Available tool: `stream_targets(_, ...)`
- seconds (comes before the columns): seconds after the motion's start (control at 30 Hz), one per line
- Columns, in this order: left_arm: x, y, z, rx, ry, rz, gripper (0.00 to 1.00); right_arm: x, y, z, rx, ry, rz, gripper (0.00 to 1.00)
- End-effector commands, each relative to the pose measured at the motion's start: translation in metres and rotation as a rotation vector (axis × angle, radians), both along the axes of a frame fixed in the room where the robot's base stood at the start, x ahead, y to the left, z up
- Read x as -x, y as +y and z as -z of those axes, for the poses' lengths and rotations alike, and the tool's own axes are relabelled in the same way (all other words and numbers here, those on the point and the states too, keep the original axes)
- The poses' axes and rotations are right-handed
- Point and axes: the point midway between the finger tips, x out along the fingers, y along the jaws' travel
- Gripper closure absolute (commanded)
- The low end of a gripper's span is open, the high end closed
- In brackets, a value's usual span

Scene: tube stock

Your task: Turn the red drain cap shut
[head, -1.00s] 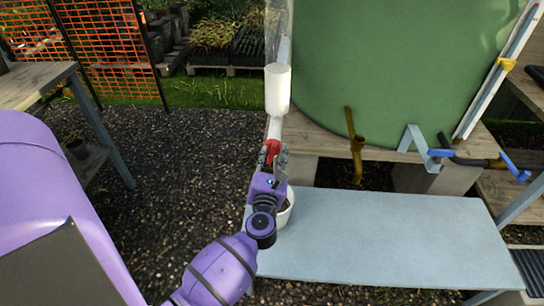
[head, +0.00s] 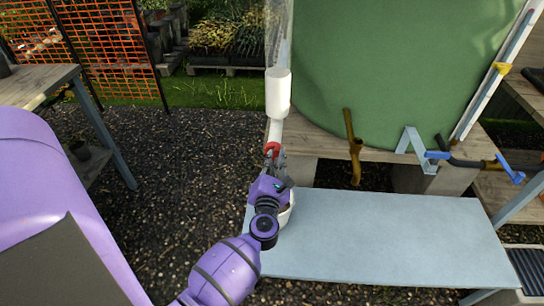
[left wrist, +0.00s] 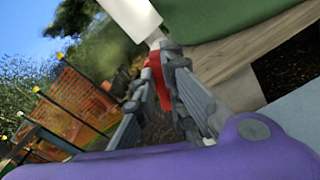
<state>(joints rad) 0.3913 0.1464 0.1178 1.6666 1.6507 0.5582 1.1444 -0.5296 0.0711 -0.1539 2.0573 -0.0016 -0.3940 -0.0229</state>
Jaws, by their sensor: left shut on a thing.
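The red drain cap (head: 272,148) sits at the lower end of a white vertical pipe (head: 278,92) beside the green tank. My left gripper (head: 276,158) is at the cap from below and in front, with its fingers shut on it. In the left wrist view the red cap (left wrist: 156,75) shows between the two grey fingers (left wrist: 163,66), just under the white pipe (left wrist: 135,15). The fingers hide part of the cap. My right gripper is in neither view.
The green tank (head: 400,65) rests on a wooden stand. Brown and blue-handled taps stick out to the right. An orange mesh fence (head: 85,45) stands back left.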

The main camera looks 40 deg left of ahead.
Motion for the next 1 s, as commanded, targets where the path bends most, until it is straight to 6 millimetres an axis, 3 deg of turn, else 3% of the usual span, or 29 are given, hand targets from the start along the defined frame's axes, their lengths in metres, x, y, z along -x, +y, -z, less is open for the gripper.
stream_targets(0.6, -0.003, -0.005, 0.002, -0.494, 0.304, 0.000, 1.00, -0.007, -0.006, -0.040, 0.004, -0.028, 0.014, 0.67)
stream_targets(1.0, -0.004, -0.006, 0.006, -0.781, 0.478, 0.000, 1.00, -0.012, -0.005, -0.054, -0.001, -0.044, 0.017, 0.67)
